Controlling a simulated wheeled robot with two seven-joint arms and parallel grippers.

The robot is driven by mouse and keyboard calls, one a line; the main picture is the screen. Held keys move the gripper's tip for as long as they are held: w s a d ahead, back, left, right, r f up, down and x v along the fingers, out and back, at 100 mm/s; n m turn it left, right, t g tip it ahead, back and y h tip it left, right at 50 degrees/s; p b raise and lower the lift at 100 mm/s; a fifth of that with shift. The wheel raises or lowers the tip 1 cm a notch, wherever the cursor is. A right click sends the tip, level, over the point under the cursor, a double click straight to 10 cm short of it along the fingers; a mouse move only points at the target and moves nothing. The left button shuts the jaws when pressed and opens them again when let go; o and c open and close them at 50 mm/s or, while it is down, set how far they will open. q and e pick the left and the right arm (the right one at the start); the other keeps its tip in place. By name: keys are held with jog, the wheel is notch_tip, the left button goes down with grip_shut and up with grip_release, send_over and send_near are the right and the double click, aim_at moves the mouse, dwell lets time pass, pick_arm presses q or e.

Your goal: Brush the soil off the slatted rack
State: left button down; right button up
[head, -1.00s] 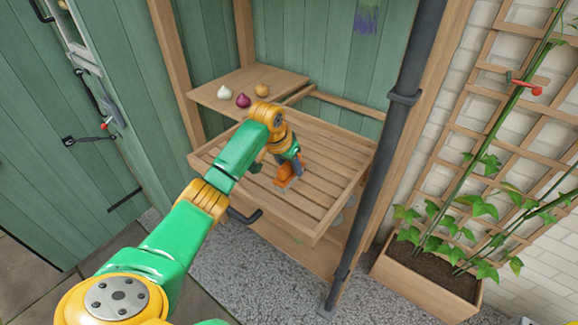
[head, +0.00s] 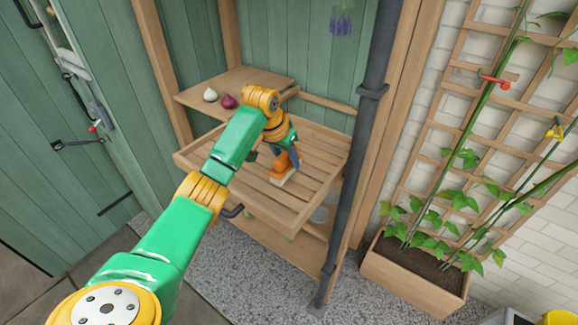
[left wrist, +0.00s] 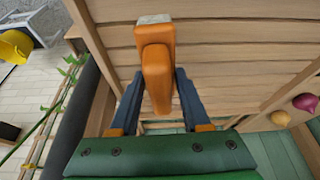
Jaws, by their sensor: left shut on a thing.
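The slatted rack (head: 318,160) is a wooden tray with a raised rim, set in a timber frame. My left gripper (head: 288,153) is over its middle, shut on an orange-handled brush (head: 281,165). The brush points down, with its pale bristle end at or just above the slats; contact cannot be told. In the left wrist view the dark fingers clasp the orange handle (left wrist: 157,70), and its grey end (left wrist: 154,19) lies over the slats (left wrist: 220,60). I cannot make out soil on the visible slats. My right gripper is not in view.
A dark pipe (head: 362,150) runs up the rack's right side. A planter with trellis (head: 410,280) stands further right. Gravel lies in front.

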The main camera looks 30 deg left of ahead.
pick_arm(q)
jog(key=shift+d+r, duration=0.1)
jog(key=shift+r, duration=1.9)
